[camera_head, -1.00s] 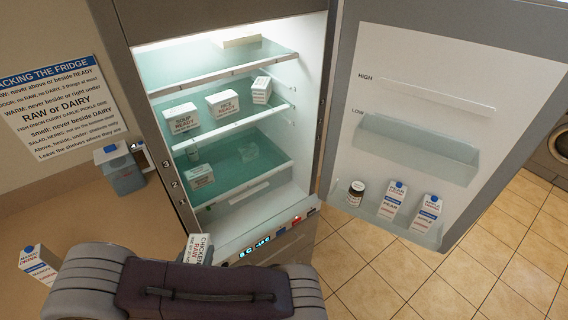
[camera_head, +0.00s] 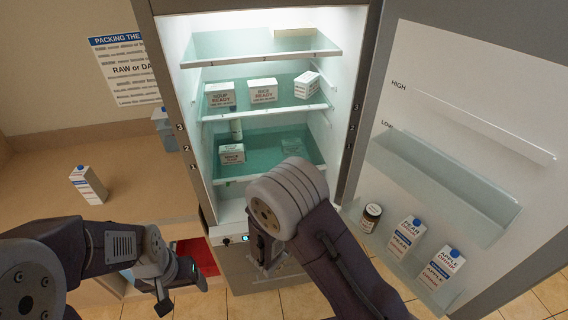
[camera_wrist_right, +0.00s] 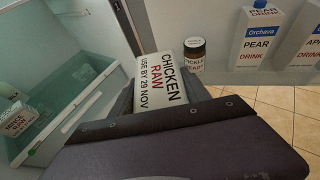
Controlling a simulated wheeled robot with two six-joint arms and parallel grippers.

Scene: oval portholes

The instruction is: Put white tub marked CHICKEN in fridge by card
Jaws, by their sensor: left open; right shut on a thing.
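The white tub marked CHICKEN RAW, USE BY 29 NOV (camera_wrist_right: 160,80) is in my right gripper in the right wrist view; the head view hides it behind my right wrist. My right gripper (camera_head: 265,252) is in front of the fridge's lower part, outside the shelves. The fridge (camera_head: 362,95) stands open with lit glass shelves. The card headed PACKING THE FRIDGE (camera_head: 125,68) is on the wall at left, partly cut off by the fridge. My left gripper (camera_head: 183,290) is open and empty at the lower left, low beside the counter.
The middle shelf holds SOUP READY (camera_head: 220,96), RICE READY (camera_head: 263,92) and another carton (camera_head: 307,86). A small tub (camera_head: 232,154) is on the lower shelf. The open door (camera_head: 440,80) holds a jar (camera_head: 370,217) and drink cartons (camera_head: 405,237). A carton (camera_head: 88,185) stands on the counter.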

